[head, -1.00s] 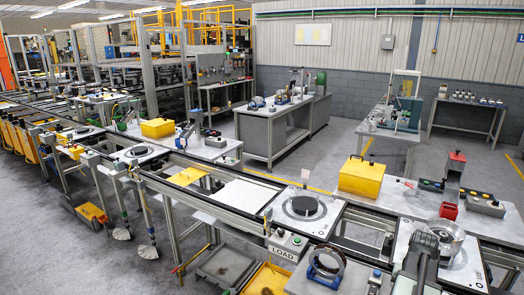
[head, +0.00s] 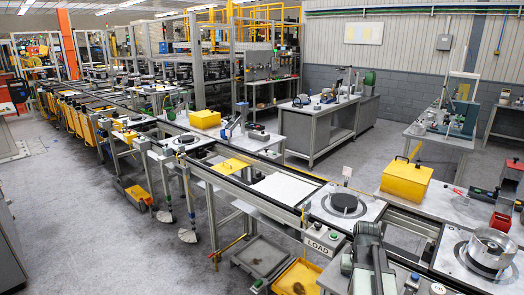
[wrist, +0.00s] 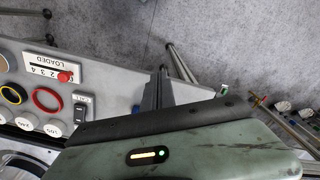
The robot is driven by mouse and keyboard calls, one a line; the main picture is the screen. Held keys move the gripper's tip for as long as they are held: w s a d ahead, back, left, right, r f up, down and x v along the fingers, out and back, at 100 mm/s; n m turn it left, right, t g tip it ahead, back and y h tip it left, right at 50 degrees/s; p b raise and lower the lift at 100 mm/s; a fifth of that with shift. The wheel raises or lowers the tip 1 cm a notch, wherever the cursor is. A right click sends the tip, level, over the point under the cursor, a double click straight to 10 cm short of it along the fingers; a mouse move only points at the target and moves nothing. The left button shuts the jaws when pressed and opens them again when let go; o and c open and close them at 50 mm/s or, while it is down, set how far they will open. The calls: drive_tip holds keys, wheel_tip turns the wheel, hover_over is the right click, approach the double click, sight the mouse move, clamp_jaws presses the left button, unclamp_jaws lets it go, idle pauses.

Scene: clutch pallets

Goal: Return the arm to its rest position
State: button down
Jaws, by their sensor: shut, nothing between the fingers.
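My arm, green-grey and dark, stands at the bottom right of the head view, in front of the conveyor line; my gripper cannot be made out clearly there. In the wrist view my gripper (wrist: 160,88) shows as narrow dark grey fingers close together above the dark green housing, which has a lit orange bar. The fingers are shut and nothing shows between them. They lie over the edge of a light grey panel in the picture; I cannot tell whether they are clear of it.
A control panel (wrist: 108,88) with buttons and a LOADED label lies left in the wrist view. In the head view a pallet with a dark disc (head: 317,207) and one with a metal clutch housing (head: 490,247) sit along the line. A yellow box (head: 406,182) stands behind. Open floor (head: 100,240) lies left.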

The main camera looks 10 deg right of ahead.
drive_tip(key=w+a+f+n+b, duration=0.1)
drive_tip(key=a+n, duration=0.1)
drive_tip(key=a, duration=1.2)
drive_tip(key=w+a+f+n+b, duration=0.1)
drive_tip(key=a+n, duration=0.2)
drive_tip(key=a, duration=1.1)
drive_tip(key=shift+w+a+f, duration=0.2)
drive_tip(key=shift+a+f, duration=0.1)
drive_tip(key=shift+a, duration=0.05)
